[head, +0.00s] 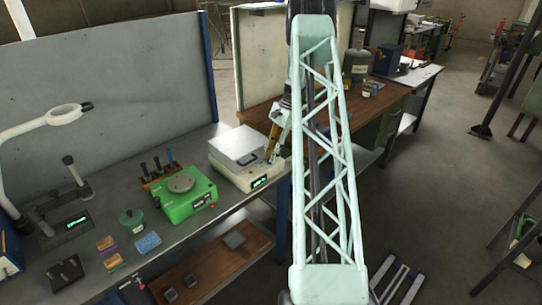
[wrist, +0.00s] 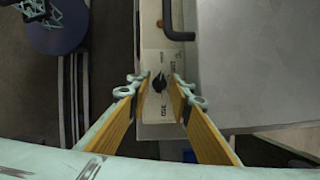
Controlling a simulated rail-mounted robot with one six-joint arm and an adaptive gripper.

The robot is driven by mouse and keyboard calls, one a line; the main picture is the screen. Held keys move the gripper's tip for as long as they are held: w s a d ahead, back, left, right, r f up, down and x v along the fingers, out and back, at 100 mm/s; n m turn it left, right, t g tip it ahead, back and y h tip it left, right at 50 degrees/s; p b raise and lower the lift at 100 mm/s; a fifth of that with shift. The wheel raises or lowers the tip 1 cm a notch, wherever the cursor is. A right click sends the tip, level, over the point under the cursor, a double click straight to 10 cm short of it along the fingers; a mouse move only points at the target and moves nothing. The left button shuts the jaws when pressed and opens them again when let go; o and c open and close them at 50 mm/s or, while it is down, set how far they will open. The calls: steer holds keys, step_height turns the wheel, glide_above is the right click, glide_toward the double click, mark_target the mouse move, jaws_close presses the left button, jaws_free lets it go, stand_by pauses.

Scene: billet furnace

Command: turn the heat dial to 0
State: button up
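The heat dial (wrist: 159,84) is a small black knob on the cream front panel (wrist: 158,60) of the billet furnace (head: 237,145). In the wrist view, my gripper (wrist: 160,90) is open, with one yellow finger on each side of the dial. Gaps show between the fingertips and the knob; I cannot tell their height above the panel. The dial's pointer is too small to read surely. A printed number shows on the panel just below the knob. In the head view, my gripper (head: 272,145) is at the furnace's right front end, and the dial cannot be made out.
The furnace has a dark handle (head: 247,160) on its lid and a lit green display (head: 260,182). A green hotplate device (head: 185,197) stands to its left on the grey bench. A wooden table (head: 385,100) stands behind my arm. Open floor lies to the right.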

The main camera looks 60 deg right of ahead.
steer(key=v, duration=1.1)
steer(key=shift+d+r, duration=0.2)
steer(key=shift+r, duration=0.15)
stand_by(0.6)
